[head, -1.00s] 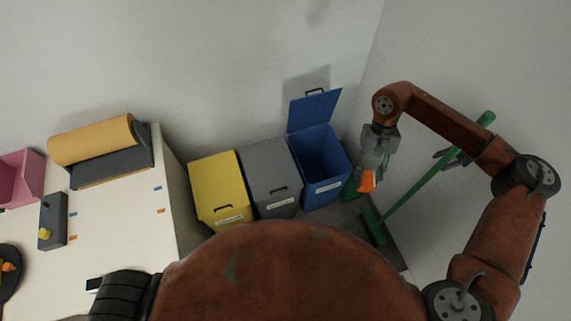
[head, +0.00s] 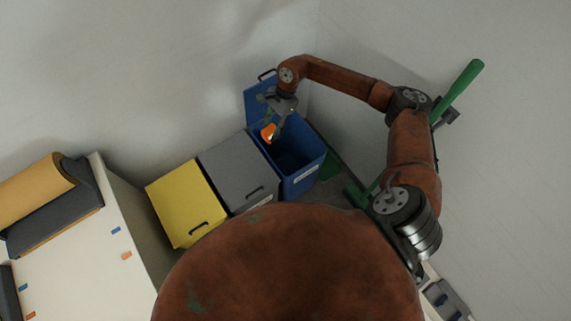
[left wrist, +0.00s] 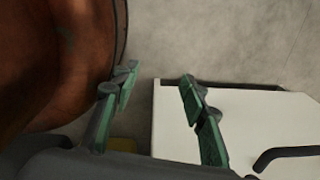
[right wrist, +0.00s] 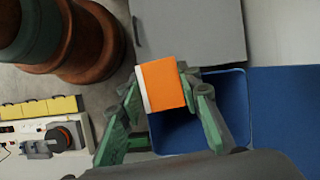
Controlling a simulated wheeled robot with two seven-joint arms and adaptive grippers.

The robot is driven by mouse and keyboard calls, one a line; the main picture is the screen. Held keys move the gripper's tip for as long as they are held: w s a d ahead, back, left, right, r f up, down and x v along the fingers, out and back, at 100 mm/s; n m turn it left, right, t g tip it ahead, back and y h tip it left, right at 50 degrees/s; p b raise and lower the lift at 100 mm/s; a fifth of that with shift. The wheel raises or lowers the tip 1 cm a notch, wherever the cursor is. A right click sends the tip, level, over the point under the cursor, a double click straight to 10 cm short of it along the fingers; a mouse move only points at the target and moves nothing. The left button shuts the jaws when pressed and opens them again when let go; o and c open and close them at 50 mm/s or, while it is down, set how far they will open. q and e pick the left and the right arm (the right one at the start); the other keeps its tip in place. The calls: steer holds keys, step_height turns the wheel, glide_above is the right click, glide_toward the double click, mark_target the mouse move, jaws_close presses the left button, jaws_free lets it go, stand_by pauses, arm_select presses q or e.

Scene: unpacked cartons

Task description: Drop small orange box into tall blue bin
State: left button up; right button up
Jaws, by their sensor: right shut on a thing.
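The small orange box (head: 268,133) is held between the fingers of my right gripper (head: 275,120), at the far left part of the tall blue bin's opening in the head view. In the right wrist view the orange box (right wrist: 165,86) sits between both fingers, with the blue bin (right wrist: 235,105) behind it. The blue bin (head: 308,175) has its lid (head: 262,98) raised. My left gripper (left wrist: 158,105) is open and empty in the left wrist view, and is out of sight in the head view.
A grey bin (head: 236,168) and a yellow bin (head: 182,203), both closed, stand left of the blue one. A green-handled tool (head: 462,88) leans at the right wall.

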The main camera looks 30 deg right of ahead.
arm_select(q)
steer(key=s+f+g+b, duration=0.1)
steer(key=s+f+b, duration=0.5)
steer(key=f+b, duration=0.55)
steer(key=shift+w+d+f+b, duration=0.1)
steer(key=shift+w+b, duration=0.15)
steer(key=shift+w, duration=0.85)
steer(key=shift+w+d+f+b, duration=0.1)
steer(key=shift+w+b, duration=0.1)
steer(key=shift+w, duration=0.85)
arm_select(e)
steer(key=w+d+f+m+t+h, duration=0.1)
steer(key=d+f+m, duration=0.3)
steer(key=f, duration=0.5)
steer(key=w+d+f+m+t+h, duration=0.1)
steer(key=w+d+f+m+t, duration=0.1)
steer(key=d+f+m, duration=0.3)
steer(key=w+d+f+m+t+h, duration=0.1)
steer(key=w+d+f+m, duration=0.3)
steer(key=f, duration=0.9)
steer(key=shift+d+f+m+t, duration=0.2)
steer(key=shift+d+m+t, duration=0.3)
steer(key=shift+m, duration=0.9)
steer(key=shift+w, duration=0.1)
steer(key=o, duration=1.1)
steer(key=shift+c, duration=0.2)
steer(key=shift+r, duration=0.1)
